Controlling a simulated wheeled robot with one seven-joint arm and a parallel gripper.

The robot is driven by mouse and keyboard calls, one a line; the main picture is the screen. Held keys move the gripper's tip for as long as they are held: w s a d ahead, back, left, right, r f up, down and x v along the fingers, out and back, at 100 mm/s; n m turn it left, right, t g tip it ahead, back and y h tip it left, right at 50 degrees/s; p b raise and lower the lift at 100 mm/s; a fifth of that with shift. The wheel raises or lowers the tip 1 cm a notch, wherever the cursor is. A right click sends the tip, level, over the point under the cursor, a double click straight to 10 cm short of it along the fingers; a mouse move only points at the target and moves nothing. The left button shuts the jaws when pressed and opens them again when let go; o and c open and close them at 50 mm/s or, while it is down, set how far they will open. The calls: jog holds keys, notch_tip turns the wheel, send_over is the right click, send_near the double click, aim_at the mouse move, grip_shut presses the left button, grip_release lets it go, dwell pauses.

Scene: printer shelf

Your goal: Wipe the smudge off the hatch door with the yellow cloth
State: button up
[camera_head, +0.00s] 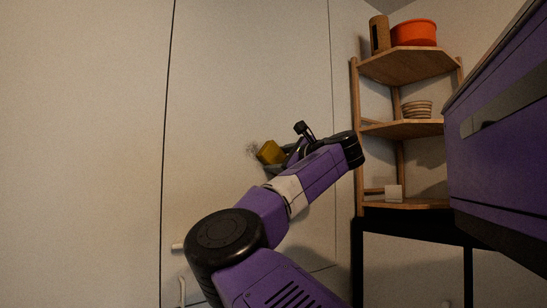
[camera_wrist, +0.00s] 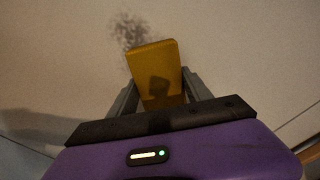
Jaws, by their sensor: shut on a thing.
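The yellow cloth (camera_head: 271,152) is a small block-like pad held in my gripper (camera_head: 277,158). In the wrist view the cloth (camera_wrist: 155,68) stands up between the two grey fingers of my gripper (camera_wrist: 158,92), which are shut on it. The smudge (camera_head: 252,148) is a grey speckled patch on the pale hatch door (camera_head: 220,90), just left of the cloth. In the wrist view the smudge (camera_wrist: 128,30) shows at and beyond the cloth's upper left corner, and the cloth may hide part of it. I cannot tell whether the cloth touches the door.
A wooden corner shelf (camera_head: 400,66) at right holds an orange bowl (camera_head: 414,33), a brown cylinder (camera_head: 379,35) and stacked bowls (camera_head: 417,109). A low cabinet (camera_head: 410,262) stands beneath. Light handles (camera_head: 181,290) show at lower left. The door's upper area is clear.

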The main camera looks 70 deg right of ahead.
aim_at(255, 158)
jog(key=shift+s+d+f+p, duration=0.1)
jog(key=shift+s+d+p, duration=0.35)
jog(key=shift+d, duration=0.3)
jog(key=shift+w+a+b, duration=0.15)
jog(key=shift+w+a, duration=0.85)
jog(key=shift+a, duration=0.55)
jog(key=shift+w+a+b, duration=0.15)
jog(key=shift+w+a, duration=0.85)
jog(key=shift+a, duration=0.6)
jog(key=shift+w+a+b, duration=0.15)
jog(key=shift+w+a, duration=0.85)
jog(key=shift+a, duration=0.55)
jog(key=shift+s, duration=0.15)
jog(key=shift+s+d+r, duration=0.1)
jog(key=shift+d+r, duration=0.1)
jog(key=shift+s+d+p, duration=0.6)
jog(key=shift+s+d, duration=0.2)
jog(key=shift+d, duration=0.35)
jog(key=shift+s+d+p, duration=0.35)
jog(key=shift+s+d, duration=0.1)
jog(key=shift+d, duration=0.4)
jog(key=shift+s+d+p, duration=0.3)
jog(key=shift+s+d, duration=0.15)
jog(key=shift+d, duration=0.4)
jog(key=shift+s+d+f, duration=0.1)
jog(key=shift+s+d, duration=0.45)
jog(key=shift+d, duration=0.3)
jog(key=shift+s+d, duration=0.5)
jog(key=shift+d, duration=0.3)
jog(key=shift+w, duration=0.1)
